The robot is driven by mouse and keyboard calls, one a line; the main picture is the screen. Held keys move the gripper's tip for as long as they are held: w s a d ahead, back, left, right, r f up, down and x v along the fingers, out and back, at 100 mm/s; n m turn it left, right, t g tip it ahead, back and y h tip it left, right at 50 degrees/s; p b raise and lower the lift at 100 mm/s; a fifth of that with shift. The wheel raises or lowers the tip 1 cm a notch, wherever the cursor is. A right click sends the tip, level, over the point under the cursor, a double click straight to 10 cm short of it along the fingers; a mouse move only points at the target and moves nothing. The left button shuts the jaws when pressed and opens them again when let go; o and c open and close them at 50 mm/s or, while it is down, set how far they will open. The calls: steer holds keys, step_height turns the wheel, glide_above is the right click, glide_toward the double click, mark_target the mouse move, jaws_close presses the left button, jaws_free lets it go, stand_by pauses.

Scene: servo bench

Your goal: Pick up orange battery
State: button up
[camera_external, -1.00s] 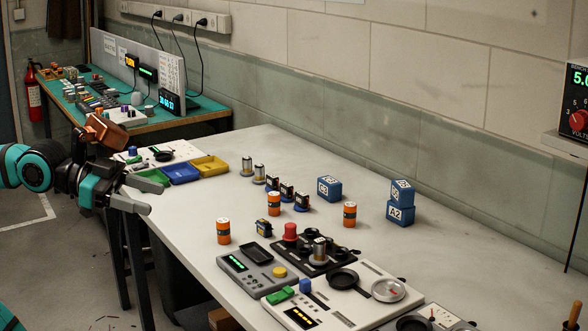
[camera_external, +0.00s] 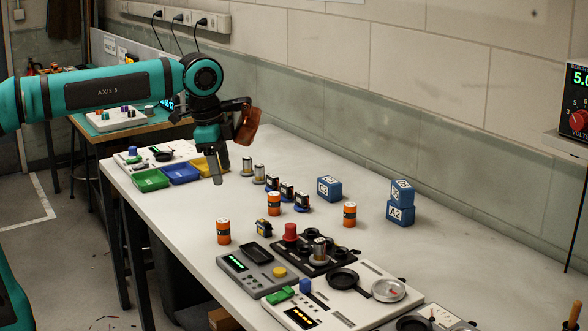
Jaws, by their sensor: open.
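Three orange batteries with dark bands stand upright on the white bench: one at the front left (camera_external: 223,231), one in the middle (camera_external: 274,203), and one to the right (camera_external: 349,214). The frames do not show which one the task means. My gripper (camera_external: 217,170) is open and empty. It points down above the far left of the bench, by the yellow bin, apart from all the batteries. Its fingers overlap in this view.
Green, blue and yellow bins (camera_external: 181,173) sit at the far left. Silver cylinders (camera_external: 259,174) and small dark parts (camera_external: 287,190) stand near the middle battery. Blue blocks (camera_external: 400,213) are at the back right. Panels with knobs (camera_external: 258,268) fill the front.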

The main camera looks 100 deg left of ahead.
steer(key=g+h, duration=0.1)
steer(key=g, duration=0.1)
glide_above(223, 220)
step_height(223, 220, down, 13)
steer(key=shift+w+a+r, duration=0.1)
steer(key=shift+r, duration=0.1)
steer(key=shift+f, duration=2.6)
steer(key=c, duration=1.1)
